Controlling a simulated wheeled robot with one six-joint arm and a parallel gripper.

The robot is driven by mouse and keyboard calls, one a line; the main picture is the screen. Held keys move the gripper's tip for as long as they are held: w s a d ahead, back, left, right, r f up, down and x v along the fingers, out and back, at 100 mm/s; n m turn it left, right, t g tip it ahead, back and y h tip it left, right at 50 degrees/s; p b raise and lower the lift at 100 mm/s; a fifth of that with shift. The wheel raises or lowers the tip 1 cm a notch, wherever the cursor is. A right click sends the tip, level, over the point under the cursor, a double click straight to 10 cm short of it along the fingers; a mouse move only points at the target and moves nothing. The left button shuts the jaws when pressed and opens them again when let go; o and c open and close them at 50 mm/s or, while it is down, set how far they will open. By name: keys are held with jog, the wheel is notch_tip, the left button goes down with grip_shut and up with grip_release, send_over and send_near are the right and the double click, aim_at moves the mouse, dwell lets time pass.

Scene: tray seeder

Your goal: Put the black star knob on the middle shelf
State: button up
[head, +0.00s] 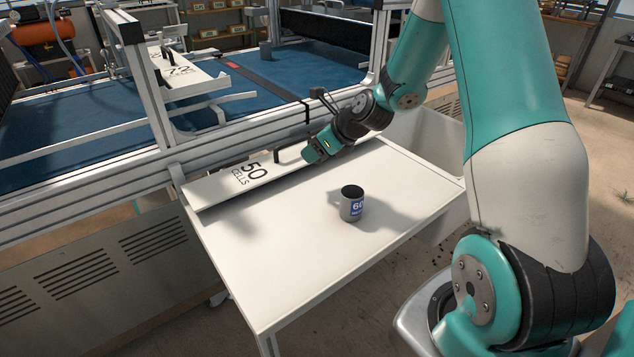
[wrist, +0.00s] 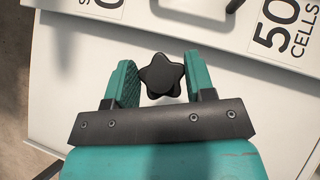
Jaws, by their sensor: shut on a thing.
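The black star knob (wrist: 162,76) is between the two teal fingers of my gripper (wrist: 157,70) in the wrist view. My gripper is shut on it. In the head view my gripper (head: 316,150) is low over the back of the white table, beside the "50 CELLS" plate, and the knob is hidden there. I cannot tell from these views whether the knob is clear of the surface. I cannot pick out the middle shelf; a grey rack (head: 612,84) is partly in view at the far right.
A white table (head: 285,268) stands before the blue-belted seeder (head: 90,125). On it are a grey mug (head: 351,208) with a blue label and a white "50 CELLS" plate (head: 222,190) with a black handle. The table's front left is clear.

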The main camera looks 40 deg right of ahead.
notch_tip(320, 180, down, 8)
jog(key=shift+f+b, duration=0.1)
jog(key=shift+b, duration=0.55)
jog(key=o, duration=1)
jog(key=shift+f, duration=0.1)
jog(key=shift+c, duration=0.2)
